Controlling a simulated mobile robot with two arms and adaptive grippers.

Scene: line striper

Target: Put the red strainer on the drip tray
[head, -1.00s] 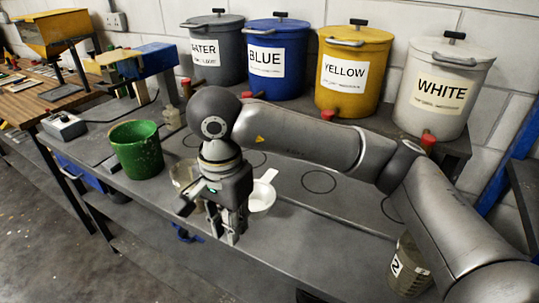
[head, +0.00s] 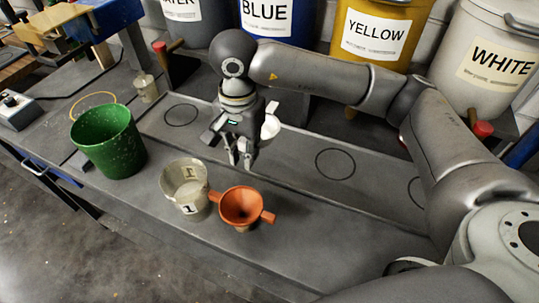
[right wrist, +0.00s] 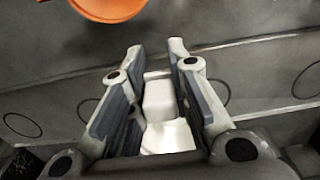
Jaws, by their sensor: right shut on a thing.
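The red strainer (head: 240,205), an orange-red funnel shape with side lugs, sits on the bench in front of the drip tray, beside a can marked 1. Its rim also shows at the top of the right wrist view (right wrist: 108,6). The drip tray (head: 295,158) is the long grey strip with black circles. My right gripper (head: 240,158) is above the tray, behind the red strainer and apart from it. It is shut on the handle of a white scoop-like thing (right wrist: 158,98), partly hidden behind the gripper in the head view (head: 270,127). My left gripper is not in view.
The can marked 1 (head: 185,187) stands left of the red strainer. A green bucket (head: 108,140) is farther left. Blue, yellow (head: 372,45) and white (head: 490,60) drums with red-handled taps stand behind the tray. The bench right of the red strainer is clear.

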